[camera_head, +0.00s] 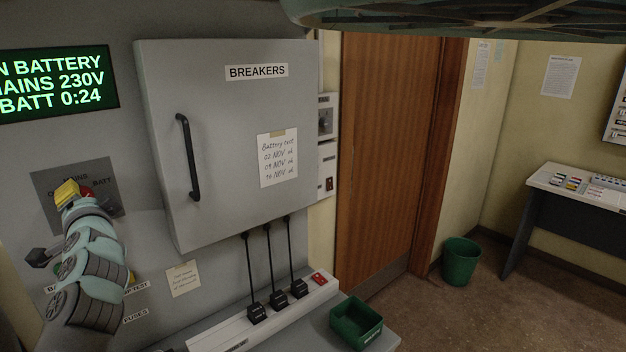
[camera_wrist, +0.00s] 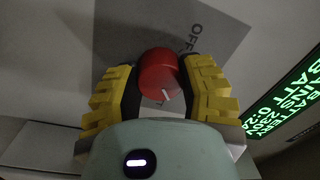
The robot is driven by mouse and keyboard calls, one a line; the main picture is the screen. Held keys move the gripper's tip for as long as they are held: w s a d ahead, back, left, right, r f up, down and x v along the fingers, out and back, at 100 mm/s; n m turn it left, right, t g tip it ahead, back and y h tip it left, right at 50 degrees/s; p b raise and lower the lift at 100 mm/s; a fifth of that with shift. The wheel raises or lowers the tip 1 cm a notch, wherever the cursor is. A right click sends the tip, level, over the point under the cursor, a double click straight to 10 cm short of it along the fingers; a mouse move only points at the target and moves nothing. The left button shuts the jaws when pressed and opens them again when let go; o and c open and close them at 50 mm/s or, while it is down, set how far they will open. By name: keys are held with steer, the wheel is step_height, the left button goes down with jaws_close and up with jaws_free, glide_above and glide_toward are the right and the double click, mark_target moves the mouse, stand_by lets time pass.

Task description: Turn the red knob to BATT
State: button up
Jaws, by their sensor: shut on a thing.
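The red knob (camera_head: 86,193) sits on a dark grey plate (camera_head: 103,178) at the left of the console in the head view. Parts of the labels MAINS and BATT show on the plate. My gripper (camera_head: 68,192) is at the knob and hides part of it and of the plate. In the wrist view the round red knob (camera_wrist: 159,72) is between the yellow fingers of my gripper (camera_wrist: 163,80), which is shut on it. A white mark shows on the knob's lower edge there, and the label OFF (camera_wrist: 192,38) is above right.
A green-lettered display (camera_head: 58,79) above shows 230V and BATT 0:24. The breaker cabinet (camera_head: 215,220) with its black handle (camera_head: 187,157) juts out right of the knob plate. A dark lever (camera_head: 38,257) is beside my arm. A green tray (camera_head: 356,323) is lower right.

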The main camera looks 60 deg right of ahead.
steer(key=shift+f+m, duration=0.15)
steer(key=shift+m, duration=0.95)
steer(key=o, duration=1.2)
steer(key=shift+o, duration=0.2)
steer(key=shift+s+a, duration=0.1)
steer(key=v, duration=1.1)
steer(key=shift+s, duration=0.35)
steer(key=shift+a, duration=0.15)
